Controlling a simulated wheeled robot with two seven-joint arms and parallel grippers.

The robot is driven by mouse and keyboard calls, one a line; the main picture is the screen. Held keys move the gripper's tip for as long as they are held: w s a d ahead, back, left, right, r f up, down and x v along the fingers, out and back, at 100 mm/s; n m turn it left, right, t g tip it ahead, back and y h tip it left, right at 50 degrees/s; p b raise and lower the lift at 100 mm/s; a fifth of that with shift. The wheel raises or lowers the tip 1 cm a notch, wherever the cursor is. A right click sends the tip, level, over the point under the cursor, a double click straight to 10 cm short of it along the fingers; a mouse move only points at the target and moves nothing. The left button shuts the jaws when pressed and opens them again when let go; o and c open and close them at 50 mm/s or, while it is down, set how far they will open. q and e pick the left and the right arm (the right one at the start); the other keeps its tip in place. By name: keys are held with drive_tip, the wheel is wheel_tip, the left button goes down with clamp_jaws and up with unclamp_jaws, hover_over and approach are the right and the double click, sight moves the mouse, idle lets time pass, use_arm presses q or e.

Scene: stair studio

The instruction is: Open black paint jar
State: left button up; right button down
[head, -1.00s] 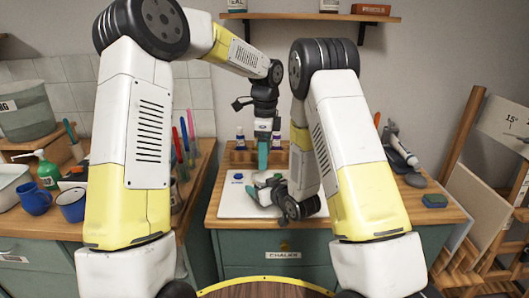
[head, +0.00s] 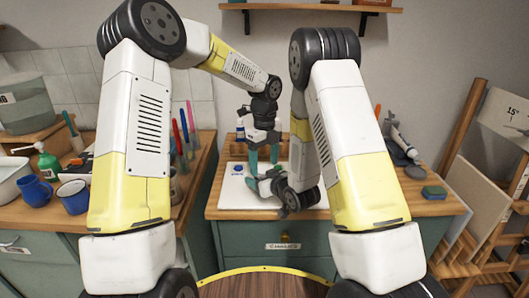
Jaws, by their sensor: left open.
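My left gripper (head: 263,158) points down over the white board (head: 235,200) on the middle cabinet top. Its two teal fingers are apart. My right gripper (head: 256,180) lies low over the same board, just below the left one. Its teal fingers are partly covered by its own wrist, so I cannot tell how wide they are or what is between them. A small blue round item (head: 238,168) lies on the board left of the grippers. I cannot make out a black paint jar; the grippers cover the middle of the board.
A wooden rack with a small bottle (head: 240,135) stands behind the board. A blue-green sponge (head: 434,192) lies at the right. The board's front left is clear.

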use_arm(q)
drive_tip(key=shift+f, duration=0.6)
drive_tip(key=c, duration=1.4)
drive_tip(key=n, duration=0.3)
drive_tip(key=shift+c, duration=0.3)
drive_tip(key=o, duration=1.6)
drive_tip(key=shift+c, duration=0.2)
drive_tip(key=shift+r, duration=0.1)
